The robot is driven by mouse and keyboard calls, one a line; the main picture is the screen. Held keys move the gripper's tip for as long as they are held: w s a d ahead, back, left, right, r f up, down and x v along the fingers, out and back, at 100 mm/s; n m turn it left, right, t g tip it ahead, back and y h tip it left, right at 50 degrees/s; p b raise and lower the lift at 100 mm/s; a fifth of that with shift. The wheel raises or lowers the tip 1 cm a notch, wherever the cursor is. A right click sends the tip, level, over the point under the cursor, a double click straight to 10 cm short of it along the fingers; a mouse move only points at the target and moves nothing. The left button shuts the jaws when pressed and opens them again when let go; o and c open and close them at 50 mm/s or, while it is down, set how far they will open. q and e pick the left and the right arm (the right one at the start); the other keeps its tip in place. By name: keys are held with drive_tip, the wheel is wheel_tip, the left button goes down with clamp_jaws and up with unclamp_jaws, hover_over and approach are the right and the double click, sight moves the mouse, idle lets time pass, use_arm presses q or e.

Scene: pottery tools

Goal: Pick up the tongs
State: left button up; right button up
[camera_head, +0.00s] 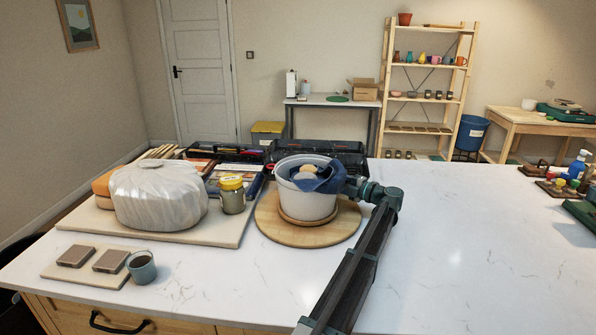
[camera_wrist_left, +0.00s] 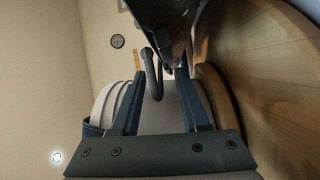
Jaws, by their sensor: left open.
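I cannot make out the tongs for sure in either view. In the left wrist view a dark curved rod (camera_wrist_left: 155,72) with a hooked end shows between my fingers; it may be part of them, but I cannot tell. My left gripper (camera_head: 351,187) is at the right side of a white bucket (camera_head: 307,203); a blue cloth (camera_head: 325,177) hangs over its rim. In the left wrist view my left gripper (camera_wrist_left: 160,76) is open, with the bucket's pale wall beyond the fingers. My right gripper is not in view.
The bucket stands on a round wooden board (camera_head: 274,228). To the left are a plastic-wrapped lump (camera_head: 158,195), a yellow-lidded jar (camera_head: 232,197) and a small cup (camera_head: 141,268). Dark open toolboxes (camera_head: 340,146) stand behind.

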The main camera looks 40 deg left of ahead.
use_arm(q)
clamp_jaws()
idle(1.4)
